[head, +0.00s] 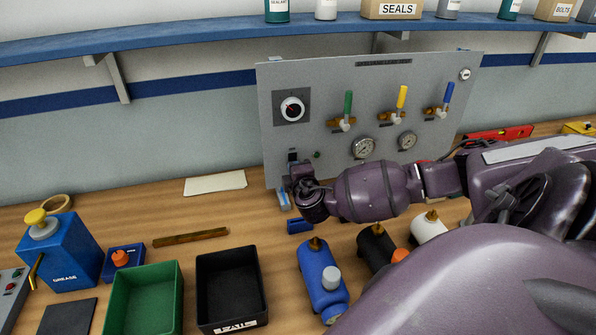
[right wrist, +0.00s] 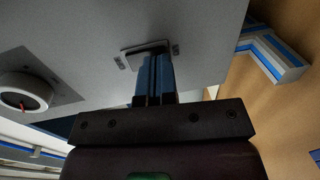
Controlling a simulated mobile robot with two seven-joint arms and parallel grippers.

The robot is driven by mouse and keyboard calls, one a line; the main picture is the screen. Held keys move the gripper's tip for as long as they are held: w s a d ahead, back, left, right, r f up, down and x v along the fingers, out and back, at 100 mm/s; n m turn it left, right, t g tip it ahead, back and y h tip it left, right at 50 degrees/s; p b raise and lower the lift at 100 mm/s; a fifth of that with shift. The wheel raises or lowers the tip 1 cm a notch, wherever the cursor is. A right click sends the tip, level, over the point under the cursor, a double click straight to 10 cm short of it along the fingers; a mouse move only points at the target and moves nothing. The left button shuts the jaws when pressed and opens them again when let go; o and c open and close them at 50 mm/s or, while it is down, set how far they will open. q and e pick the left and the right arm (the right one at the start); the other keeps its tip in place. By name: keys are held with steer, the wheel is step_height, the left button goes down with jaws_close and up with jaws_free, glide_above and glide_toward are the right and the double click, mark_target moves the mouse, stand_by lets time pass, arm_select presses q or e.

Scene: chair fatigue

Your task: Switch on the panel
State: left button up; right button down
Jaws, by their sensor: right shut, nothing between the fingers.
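The grey panel (head: 330,90) stands upright at the back of the workbench. A small dark switch (head: 293,155) sits low on its left side, below the round dial (head: 292,108). My right gripper (head: 296,172) reaches this spot from the right and hides part of the switch. In the right wrist view its blue fingers (right wrist: 155,75) are shut and empty, with tips at the small switch plate (right wrist: 127,61). I cannot tell whether they touch. The dial (right wrist: 22,100) shows at left there. My left gripper is not in view.
The panel also carries green (head: 348,105), yellow (head: 402,97) and blue (head: 447,94) valve handles and two gauges (head: 363,147). Green (head: 112,322) and black (head: 202,290) bins, a blue grease can (head: 75,255) and several bottles (head: 318,272) crowd the bench front.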

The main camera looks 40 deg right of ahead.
steer(key=shift+w+d, duration=0.1)
stand_by(0.3)
steer(key=b+v, duration=0.1)
steer(key=v, duration=1)
steer(key=shift+b, duration=0.4)
stand_by(0.4)
